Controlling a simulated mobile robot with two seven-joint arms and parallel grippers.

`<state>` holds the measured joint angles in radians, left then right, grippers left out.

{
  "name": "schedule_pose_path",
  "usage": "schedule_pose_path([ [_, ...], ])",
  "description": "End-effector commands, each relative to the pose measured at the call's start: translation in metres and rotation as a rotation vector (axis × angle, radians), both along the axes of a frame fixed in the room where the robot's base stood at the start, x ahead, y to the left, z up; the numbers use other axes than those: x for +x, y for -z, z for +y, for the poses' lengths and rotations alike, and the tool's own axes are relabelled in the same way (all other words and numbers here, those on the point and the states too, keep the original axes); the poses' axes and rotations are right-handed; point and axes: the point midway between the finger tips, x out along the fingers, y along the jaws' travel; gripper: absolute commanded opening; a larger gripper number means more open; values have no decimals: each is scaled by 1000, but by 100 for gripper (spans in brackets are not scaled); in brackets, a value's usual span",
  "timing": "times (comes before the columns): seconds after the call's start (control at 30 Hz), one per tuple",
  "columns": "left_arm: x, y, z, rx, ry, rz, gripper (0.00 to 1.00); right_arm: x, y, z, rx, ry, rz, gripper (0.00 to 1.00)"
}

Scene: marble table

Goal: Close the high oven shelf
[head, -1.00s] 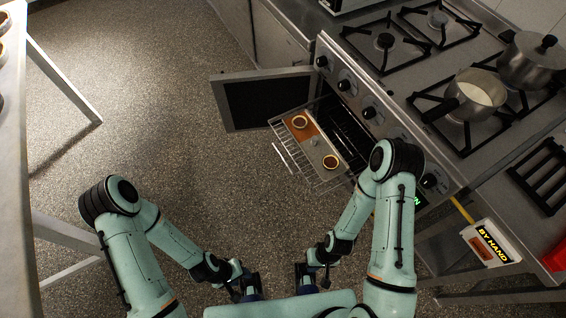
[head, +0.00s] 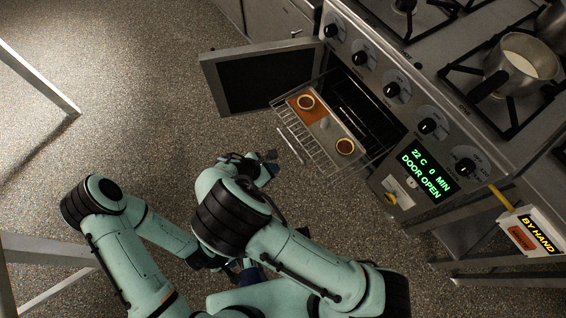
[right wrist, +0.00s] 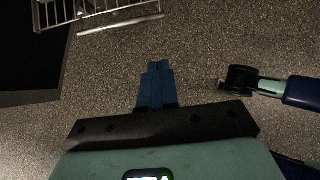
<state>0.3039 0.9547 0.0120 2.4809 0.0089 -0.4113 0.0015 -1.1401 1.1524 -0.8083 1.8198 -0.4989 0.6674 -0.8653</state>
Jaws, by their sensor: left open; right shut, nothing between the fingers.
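The oven (head: 411,107) has its dark door (head: 262,80) swung open to the left. The shelf's corner also shows at the top left of the right wrist view (right wrist: 118,18). My right gripper (head: 272,158) is shut and empty, just left of and apart from the shelf's front; its blue fingers show in the right wrist view (right wrist: 155,66). My left gripper (head: 245,272) is open, low in the head view, partly hidden by my right arm.
The oven display (head: 428,176) reads "DOOR OPEN". A pot (head: 522,62) of white liquid stands on the stove top. A "BY HAND" sign (head: 532,233) hangs at the right. Table legs (head: 38,75) stand at the left. The floor between is clear.

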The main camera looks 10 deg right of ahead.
Motion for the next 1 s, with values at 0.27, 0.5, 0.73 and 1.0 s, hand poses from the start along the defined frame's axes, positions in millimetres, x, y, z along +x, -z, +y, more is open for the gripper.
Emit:
schedule_pose_path([
  [0.27,3,8,0,2,-2,-10,43,9,45,-32,-2,5,5,0],
  [0.5,6,14,0,3,-5,-21,43,21,79,-62,2,8,3,0],
  [0.73,7,15,0,3,-5,-25,43,30,84,-86,5,6,2,0],
  [1.0,7,15,0,4,-5,-26,43,31,85,-90,5,5,2,0],
])
